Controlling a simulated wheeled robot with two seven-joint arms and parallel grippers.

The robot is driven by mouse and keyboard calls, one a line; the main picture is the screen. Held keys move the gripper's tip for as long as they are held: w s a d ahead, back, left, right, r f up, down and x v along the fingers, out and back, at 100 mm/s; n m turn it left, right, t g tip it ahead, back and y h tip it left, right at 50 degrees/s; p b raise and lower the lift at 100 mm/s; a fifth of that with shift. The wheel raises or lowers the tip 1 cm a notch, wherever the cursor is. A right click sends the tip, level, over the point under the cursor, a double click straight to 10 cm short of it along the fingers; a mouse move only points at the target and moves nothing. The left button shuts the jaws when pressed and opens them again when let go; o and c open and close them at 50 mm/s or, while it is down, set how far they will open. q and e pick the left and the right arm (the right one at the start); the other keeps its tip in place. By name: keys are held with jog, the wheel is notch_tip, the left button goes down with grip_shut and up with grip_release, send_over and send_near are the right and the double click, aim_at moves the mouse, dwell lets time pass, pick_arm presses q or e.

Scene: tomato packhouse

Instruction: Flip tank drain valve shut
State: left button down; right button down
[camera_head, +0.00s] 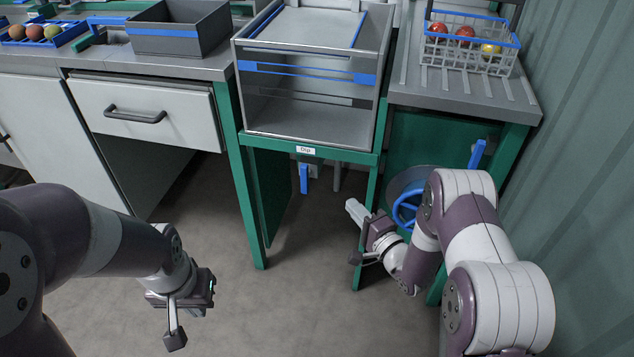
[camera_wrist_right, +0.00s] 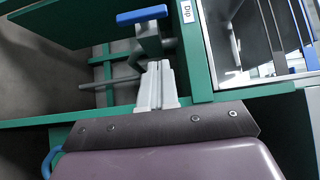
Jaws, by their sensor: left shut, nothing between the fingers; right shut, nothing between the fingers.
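The dip tank (camera_head: 310,125) is a clear-walled grey box in a green frame with a "Dip" label. Its drain valve has a blue lever (camera_head: 304,178) that hangs straight down below the label. In the right wrist view the blue lever (camera_wrist_right: 142,15) sits on a grey valve body (camera_wrist_right: 150,42). My right gripper (camera_head: 352,207) is shut and empty, to the right of the lever and apart from it in the head view. Its closed fingers (camera_wrist_right: 157,68) point toward the valve in the wrist view. My left gripper (camera_head: 174,338) is shut and empty, low over the floor at left.
Another blue lever (camera_head: 477,153) is at the right bench's front. A blue wheel (camera_head: 405,208) shows partly behind my right arm. A green frame leg (camera_head: 367,225) stands close to my right gripper. A wire basket (camera_head: 470,45) holds tomatoes. Floor below the tank is clear.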

jog(key=b, duration=0.4)
send_near(308, 171)
jog(key=w+d, duration=0.1)
jog(key=w, duration=0.4)
jog(key=a, duration=0.3)
jog(key=shift+w+a+f+b, duration=0.2)
jog(key=shift+w+a+b, duration=0.05)
jog(key=shift+w+b, duration=0.1)
jog(key=shift+r+p, duration=0.25)
jog(key=shift+p, duration=0.35)
jog(key=shift+a+n, duration=0.1)
jog(key=shift+n, duration=0.2)
